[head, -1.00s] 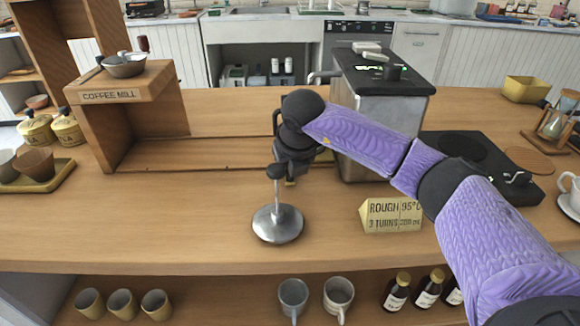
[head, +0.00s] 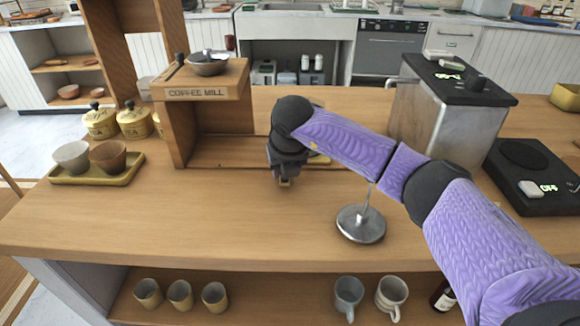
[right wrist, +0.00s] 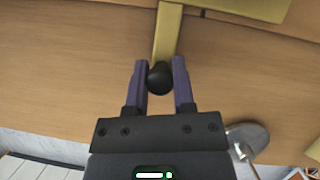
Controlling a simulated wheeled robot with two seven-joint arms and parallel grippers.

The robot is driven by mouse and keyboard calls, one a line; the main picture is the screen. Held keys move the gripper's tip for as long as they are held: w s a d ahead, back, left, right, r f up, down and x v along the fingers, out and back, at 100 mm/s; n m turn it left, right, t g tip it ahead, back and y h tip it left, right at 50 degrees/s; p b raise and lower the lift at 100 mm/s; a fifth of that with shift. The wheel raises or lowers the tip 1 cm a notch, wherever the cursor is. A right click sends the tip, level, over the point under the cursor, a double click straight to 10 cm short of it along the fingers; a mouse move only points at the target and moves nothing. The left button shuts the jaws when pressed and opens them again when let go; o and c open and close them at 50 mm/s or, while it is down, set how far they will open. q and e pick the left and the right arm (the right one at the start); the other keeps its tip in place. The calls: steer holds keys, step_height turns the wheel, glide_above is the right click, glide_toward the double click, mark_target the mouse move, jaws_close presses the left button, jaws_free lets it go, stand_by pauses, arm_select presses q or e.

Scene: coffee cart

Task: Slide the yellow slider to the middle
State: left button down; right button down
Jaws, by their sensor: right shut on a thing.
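The yellow slider shows in the right wrist view as a yellow bar (right wrist: 168,35) with a round black knob (right wrist: 160,78) at its near end. My right gripper (right wrist: 161,80) has its two fingers on either side of the knob and is shut on it. In the head view the right gripper (head: 284,182) is low over the counter, just right of the coffee mill (head: 205,92). A bit of yellow (head: 318,160) shows beside it under my forearm. The gripper and forearm hide most of the slider there. My left gripper is not in view.
A round metal piece with an upright stem (head: 361,224) stands right of the gripper. A metal machine (head: 455,115) stands behind my forearm. A tray (head: 95,179) with two cups is at the left.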

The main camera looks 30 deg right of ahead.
steer(key=shift+w+a+r, duration=0.1)
steer(key=shift+w+a, duration=0.25)
steer(key=shift+a, duration=0.2)
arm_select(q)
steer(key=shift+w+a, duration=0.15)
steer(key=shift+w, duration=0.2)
arm_select(e)
steer(key=shift+w+a, duration=0.1)
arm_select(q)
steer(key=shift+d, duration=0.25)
arm_select(e)
steer(key=c, duration=0.5)
jaws_free()
steer(key=shift+c, duration=0.2)
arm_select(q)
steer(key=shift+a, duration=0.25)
arm_select(e)
steer(key=shift+o, duration=0.5)
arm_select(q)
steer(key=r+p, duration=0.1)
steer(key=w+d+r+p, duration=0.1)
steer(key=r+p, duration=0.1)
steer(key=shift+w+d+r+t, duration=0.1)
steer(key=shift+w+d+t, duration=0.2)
arm_select(e)
steer(key=v, duration=1)
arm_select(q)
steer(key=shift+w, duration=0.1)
